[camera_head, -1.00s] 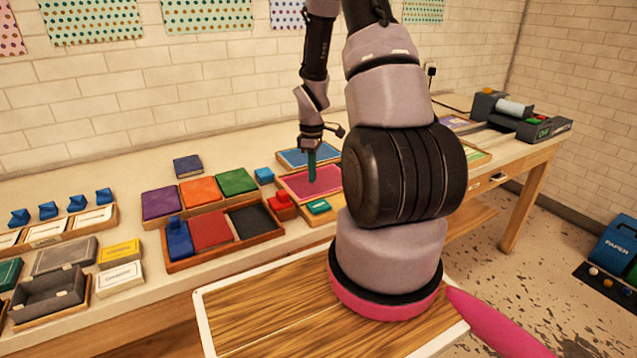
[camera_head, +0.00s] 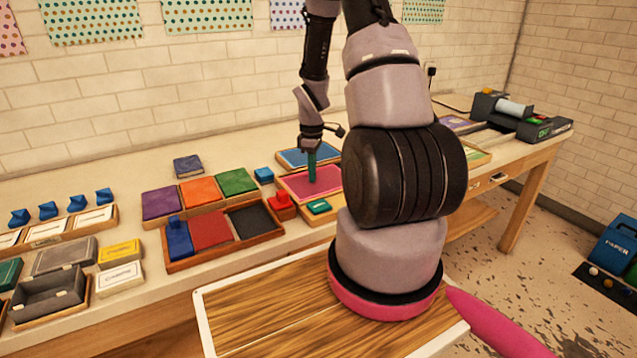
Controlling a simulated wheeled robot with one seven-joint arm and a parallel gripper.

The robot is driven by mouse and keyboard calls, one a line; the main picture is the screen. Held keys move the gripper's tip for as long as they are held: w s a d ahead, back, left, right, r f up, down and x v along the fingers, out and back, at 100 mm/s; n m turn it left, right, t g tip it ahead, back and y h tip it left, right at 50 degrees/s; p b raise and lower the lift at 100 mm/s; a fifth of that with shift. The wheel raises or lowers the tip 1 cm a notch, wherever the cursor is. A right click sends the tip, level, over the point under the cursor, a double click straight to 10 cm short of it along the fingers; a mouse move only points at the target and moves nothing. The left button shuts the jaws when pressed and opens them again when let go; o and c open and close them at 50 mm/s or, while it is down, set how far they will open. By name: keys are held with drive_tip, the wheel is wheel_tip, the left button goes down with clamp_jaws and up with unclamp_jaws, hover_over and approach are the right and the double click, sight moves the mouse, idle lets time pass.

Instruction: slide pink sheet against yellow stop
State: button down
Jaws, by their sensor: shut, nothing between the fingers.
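The pink sheet (camera_head: 326,187) lies in a shallow wooden tray (camera_head: 289,198) in the middle of the bench. My gripper (camera_head: 312,178) points down over the sheet, with its teal fingers shut and empty. The fingertips appear to touch the sheet or hover just above it; I cannot tell which. My arm hides the right part of the tray. I cannot make out a yellow stop at the tray.
A blue sheet (camera_head: 296,157) lies in a tray behind. A red block (camera_head: 281,206), a teal block (camera_head: 319,206) and a blue block (camera_head: 264,175) stand close around the pink tray. A wooden tray of coloured pads (camera_head: 210,229) lies to the left.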

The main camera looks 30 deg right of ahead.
sight(338, 175)
drive_tip(key=shift+f, duration=0.2)
drive_tip(key=shift+d, duration=0.1)
drive_tip(key=shift+d+r, duration=0.1)
drive_tip(key=shift+d, duration=1.3)
drive_tip(key=shift+d, duration=0.15)
drive_tip(key=shift+w+d, duration=0.1)
drive_tip(key=shift+d, duration=1.25)
drive_tip(key=shift+d, duration=0.1)
drive_tip(key=shift+d+f, duration=0.2)
drive_tip(key=shift+d, duration=1.2)
drive_tip(key=shift+d, duration=0.2)
